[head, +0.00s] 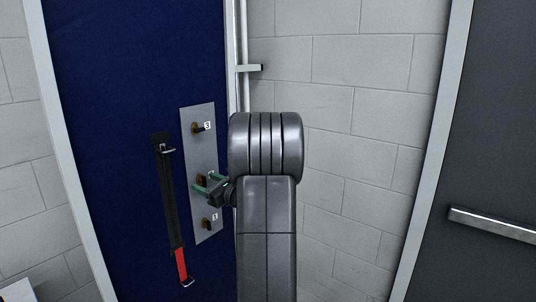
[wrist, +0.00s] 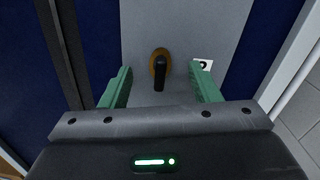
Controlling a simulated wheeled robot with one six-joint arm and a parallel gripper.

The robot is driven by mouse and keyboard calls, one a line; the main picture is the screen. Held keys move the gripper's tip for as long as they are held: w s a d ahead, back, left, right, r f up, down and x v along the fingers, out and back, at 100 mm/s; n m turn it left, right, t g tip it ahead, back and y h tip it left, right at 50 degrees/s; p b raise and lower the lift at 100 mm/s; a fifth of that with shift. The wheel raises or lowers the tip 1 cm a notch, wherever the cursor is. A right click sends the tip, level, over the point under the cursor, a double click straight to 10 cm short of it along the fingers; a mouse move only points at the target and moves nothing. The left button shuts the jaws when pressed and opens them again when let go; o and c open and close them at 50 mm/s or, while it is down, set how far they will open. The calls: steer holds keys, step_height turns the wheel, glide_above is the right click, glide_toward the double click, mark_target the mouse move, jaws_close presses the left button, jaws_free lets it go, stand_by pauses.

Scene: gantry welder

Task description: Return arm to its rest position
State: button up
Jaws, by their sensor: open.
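My gripper (head: 208,186) is at the middle of a grey metal plate on a blue panel, its green fingers pointing at the plate. In the wrist view my gripper (wrist: 162,90) is open, with its two green fingers apart. A black knob on a yellow-brown base (wrist: 159,70) shows between and beyond the fingers; nothing is held. Whether the fingers touch the plate cannot be told. My grey arm stands in front of the panel's right edge and hides part of the wall.
The plate (head: 195,155) also carries an upper knob (head: 198,128) and a lower knob (head: 208,224), with number labels. A black strap with a red end (head: 181,264) hangs left of it. A bracket (head: 249,68) juts out above my arm. A grey door with a bar (head: 495,225) is at right.

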steer(key=shift+r+m+p, duration=0.2)
steer(key=shift+m+p, duration=0.3)
steer(key=shift+p, duration=0.25)
steer(key=shift+f+m+p, duration=0.1)
steer(key=shift+m+p, duration=0.4)
steer(key=shift+p, duration=0.15)
steer(key=shift+f, duration=0.15)
